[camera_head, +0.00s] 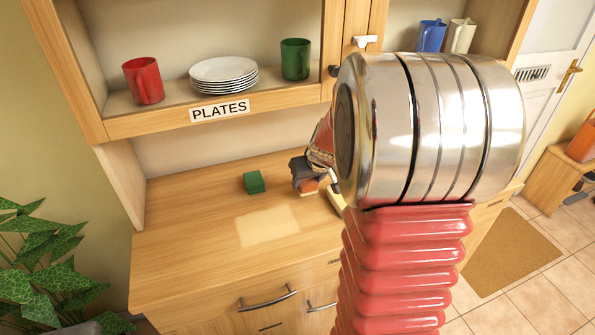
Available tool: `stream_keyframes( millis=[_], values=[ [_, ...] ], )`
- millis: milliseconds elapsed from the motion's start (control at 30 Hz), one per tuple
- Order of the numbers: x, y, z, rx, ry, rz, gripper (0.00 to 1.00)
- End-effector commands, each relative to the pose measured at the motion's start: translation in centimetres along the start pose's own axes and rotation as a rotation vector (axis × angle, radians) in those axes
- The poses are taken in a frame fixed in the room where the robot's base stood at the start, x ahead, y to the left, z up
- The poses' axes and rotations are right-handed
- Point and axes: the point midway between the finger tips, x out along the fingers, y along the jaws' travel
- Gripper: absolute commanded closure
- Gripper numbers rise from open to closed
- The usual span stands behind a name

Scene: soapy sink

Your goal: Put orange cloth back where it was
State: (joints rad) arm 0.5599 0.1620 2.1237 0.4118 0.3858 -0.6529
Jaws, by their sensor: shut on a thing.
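The orange cloth (308,187) shows as a small orange patch at my gripper, low over the wooden counter or touching it; I cannot tell which. My gripper (306,183) is shut on the cloth. Its dark fingers are small in view, and my arm covers much of the area to their right. A green block (254,182), perhaps a sponge, lies on the counter just left of my gripper.
The counter (185,235) is clear at left and front. Above it, a shelf labelled PLATES holds a red mug (143,80), stacked white plates (224,75) and a green mug (295,59). Blue (430,37) and cream mugs (459,36) stand at right. A plant (50,265) is at lower left.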

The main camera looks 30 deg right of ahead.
Motion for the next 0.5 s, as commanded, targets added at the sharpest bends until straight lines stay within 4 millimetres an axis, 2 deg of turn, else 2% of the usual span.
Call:
stream_keyframes(
  millis=[500],
  values=[
    [4.1, 0.1, -7.2, -0.001, 0.001, 0.001, 0.76]
  ],
)
